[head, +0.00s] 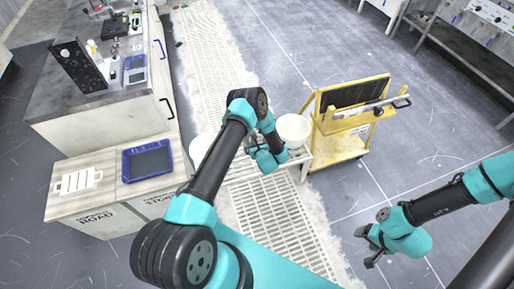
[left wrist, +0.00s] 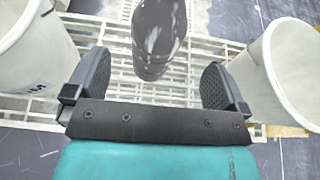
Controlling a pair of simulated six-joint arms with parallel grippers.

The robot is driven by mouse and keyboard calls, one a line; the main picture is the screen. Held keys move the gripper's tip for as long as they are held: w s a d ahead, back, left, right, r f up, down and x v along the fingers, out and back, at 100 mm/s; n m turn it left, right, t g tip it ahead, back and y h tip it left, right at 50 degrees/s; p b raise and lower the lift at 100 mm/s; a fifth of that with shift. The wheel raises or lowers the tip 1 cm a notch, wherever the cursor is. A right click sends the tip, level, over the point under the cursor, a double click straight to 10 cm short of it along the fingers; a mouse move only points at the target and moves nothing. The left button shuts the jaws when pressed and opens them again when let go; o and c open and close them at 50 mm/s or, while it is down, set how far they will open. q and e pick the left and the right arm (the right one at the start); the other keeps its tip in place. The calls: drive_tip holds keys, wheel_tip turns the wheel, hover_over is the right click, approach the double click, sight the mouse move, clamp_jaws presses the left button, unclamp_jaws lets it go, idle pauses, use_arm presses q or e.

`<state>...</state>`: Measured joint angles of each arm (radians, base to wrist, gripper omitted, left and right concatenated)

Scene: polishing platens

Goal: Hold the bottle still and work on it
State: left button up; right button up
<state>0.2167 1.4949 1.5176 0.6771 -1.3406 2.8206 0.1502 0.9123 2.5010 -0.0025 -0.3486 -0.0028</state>
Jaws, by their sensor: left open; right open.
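A glossy dark grey, rounded object, which looks like the bottle (left wrist: 158,42), shows at the top centre of the left wrist view. Its far end is cut off by the frame edge. My left gripper (left wrist: 158,82) is open, with one finger on each side of the bottle's near end and gaps visible on both sides. In the head view my left gripper (head: 257,141) is between the white buckets, and I cannot make out the bottle there. My right gripper (head: 369,246) is open and empty over the floor at the lower right.
A white bucket (left wrist: 30,45) stands left of my left gripper and another white bucket (left wrist: 280,75) stands right of it. Below is a white slatted rack (left wrist: 110,35). A yellow cart (head: 340,145) stands to the right. A counter with a blue tray (head: 148,161) is at left.

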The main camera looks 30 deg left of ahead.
use_arm(q)
drive_tip(key=shift+v, duration=1.55)
drive_tip(key=s+d+r+n+g+h, duration=0.2)
drive_tip(key=s+d+r+n+h, duration=0.1)
drive_tip(key=s+n, duration=0.5)
drive_tip(key=s+d+r+n+g+h, duration=0.3)
drive_tip(key=s+r+n+h, duration=0.3)
drive_tip(key=n, duration=0.5)
drive_tip(key=s+d+r+n+g+h, duration=0.3)
drive_tip(key=s+d+r+n+h, duration=0.1)
drive_tip(key=s+n, duration=0.5)
drive_tip(key=shift+s+d+r+h, duration=0.4)
drive_tip(key=shift+s+d+r, duration=0.1)
drive_tip(key=shift+s+r, duration=0.45)
drive_tip(key=shift+f, duration=0.1)
